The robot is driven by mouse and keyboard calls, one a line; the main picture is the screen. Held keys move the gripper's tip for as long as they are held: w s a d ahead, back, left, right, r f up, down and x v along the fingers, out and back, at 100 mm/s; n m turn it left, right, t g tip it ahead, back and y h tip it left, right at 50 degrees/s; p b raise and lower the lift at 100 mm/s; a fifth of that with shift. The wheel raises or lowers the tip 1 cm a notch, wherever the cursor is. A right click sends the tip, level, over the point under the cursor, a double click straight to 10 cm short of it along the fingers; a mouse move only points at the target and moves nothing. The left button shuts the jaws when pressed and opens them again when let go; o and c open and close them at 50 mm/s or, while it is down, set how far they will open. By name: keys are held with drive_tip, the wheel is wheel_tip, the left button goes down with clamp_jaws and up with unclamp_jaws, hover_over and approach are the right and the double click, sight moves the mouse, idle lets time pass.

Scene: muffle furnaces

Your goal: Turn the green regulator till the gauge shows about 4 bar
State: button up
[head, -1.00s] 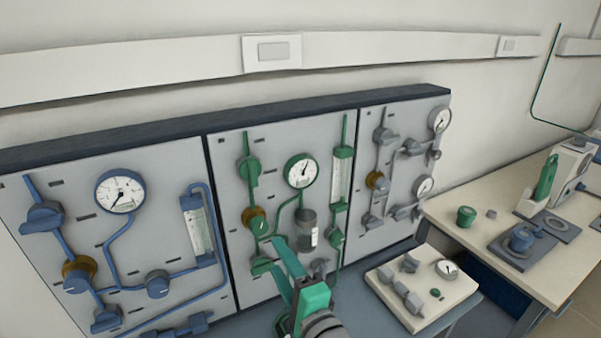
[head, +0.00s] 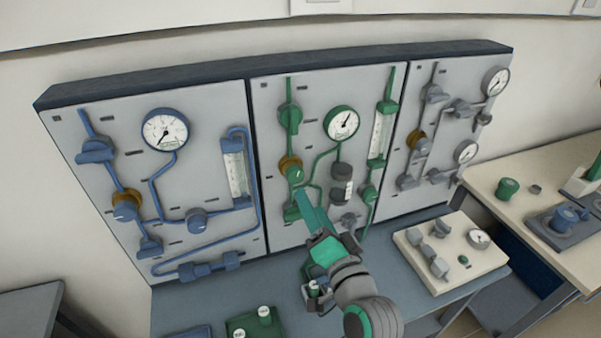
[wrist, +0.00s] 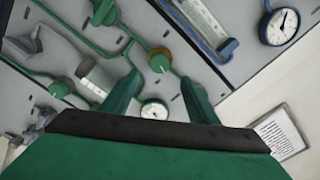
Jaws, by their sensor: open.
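The green regulator (head: 294,173) is a round green knob with a brass collar on the middle panel (head: 272,110). It also shows in the wrist view (wrist: 159,63), just beyond and between the fingertips. The green-rimmed gauge (head: 341,123) sits above and right of it. Its needle points to the upper right, but the numbers are too small to read. The gauge also shows in the wrist view (wrist: 154,110), between the fingers and partly hidden by my gripper. My gripper (wrist: 160,77) is open and empty. In the head view it is just below the knob; contact cannot be told.
Green pipes, a flow tube (head: 381,130) and a dark grey cylinder (head: 342,183) crowd the area right of the regulator. A blue-piped panel (head: 200,110) is at left, a grey-piped one (head: 440,150) at right. A white board with fittings (head: 425,262) lies on the bench.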

sight(297, 178)
drive_tip(key=w+a+n, duration=0.1)
drive_tip(key=w+n, duration=0.2)
drive_tip(key=w+a+n, duration=0.1)
drive_tip(key=w+n, duration=0.2)
drive_tip(key=w, duration=0.1)
drive_tip(key=w+a+n, duration=0.1)
drive_tip(key=w+n, duration=0.2)
drive_tip(key=w, duration=0.1)
drive_tip(key=shift+a+n, duration=0.3)
drive_tip(key=shift+n, duration=0.1)
drive_tip(key=shift+c, duration=0.2)
drive_tip(key=c, duration=1)
